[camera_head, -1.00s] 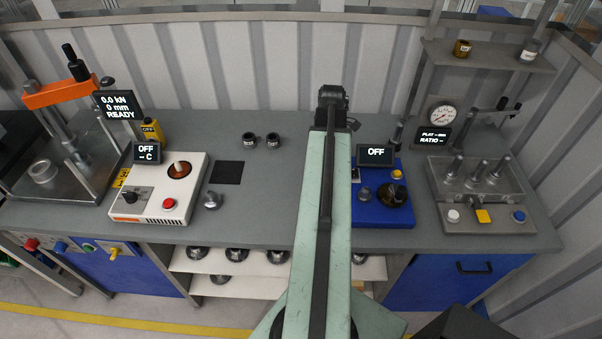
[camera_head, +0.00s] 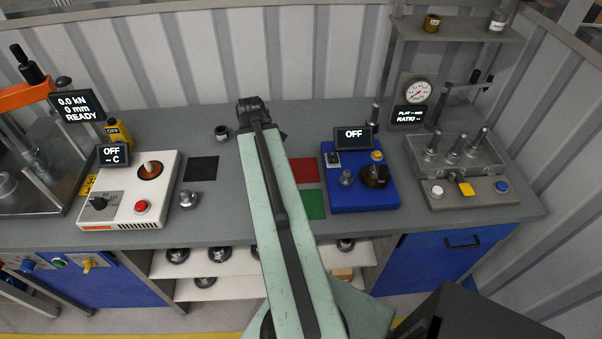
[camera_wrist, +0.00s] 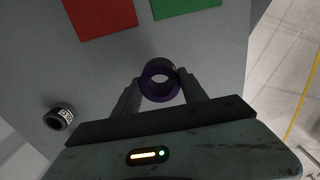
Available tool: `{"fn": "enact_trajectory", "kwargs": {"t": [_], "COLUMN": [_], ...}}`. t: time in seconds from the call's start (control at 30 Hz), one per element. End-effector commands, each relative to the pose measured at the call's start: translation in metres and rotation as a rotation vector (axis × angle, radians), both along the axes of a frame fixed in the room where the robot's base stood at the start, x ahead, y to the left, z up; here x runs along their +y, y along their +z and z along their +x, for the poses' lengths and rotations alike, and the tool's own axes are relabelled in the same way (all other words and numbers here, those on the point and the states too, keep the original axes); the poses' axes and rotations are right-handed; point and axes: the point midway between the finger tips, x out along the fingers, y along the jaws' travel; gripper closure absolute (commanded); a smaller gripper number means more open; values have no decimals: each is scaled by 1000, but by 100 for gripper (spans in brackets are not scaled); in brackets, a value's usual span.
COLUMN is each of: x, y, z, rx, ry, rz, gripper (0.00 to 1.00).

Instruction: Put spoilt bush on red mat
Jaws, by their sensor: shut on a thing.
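My gripper (camera_wrist: 160,88) is shut on a dark purple ring-shaped bush (camera_wrist: 160,72) in the wrist view. The bush is seen end on, with its open bore showing. The red mat (camera_head: 305,171) lies on the grey bench, right of my arm in the head view, partly hidden behind it. It also shows at the top of the wrist view (camera_wrist: 100,14), beyond the bush. In the head view, my arm's far end (camera_head: 254,112) hides the fingers and the held bush.
Another dark bush (camera_head: 221,132) stands on the bench left of my arm. The green mat (camera_head: 314,204) adjoins the red mat on the near side. A black mat (camera_head: 201,168) and white heater unit (camera_head: 130,195) are left; a blue unit (camera_head: 360,190) is close right.

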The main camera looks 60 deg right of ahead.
Motion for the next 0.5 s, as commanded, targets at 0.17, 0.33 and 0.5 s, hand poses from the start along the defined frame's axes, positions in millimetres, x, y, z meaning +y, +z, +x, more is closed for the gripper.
{"fn": "enact_trajectory", "kwargs": {"t": [0.17, 0.33, 0.5], "x": [-24, -72, -113], "y": [-2, -7, -11], "z": [-9, -30, -49], "rx": [-1, -1, -1], "ry": [-4, -5, -2], "rz": [-2, -2, -2], "gripper": [86, 86, 86]}}
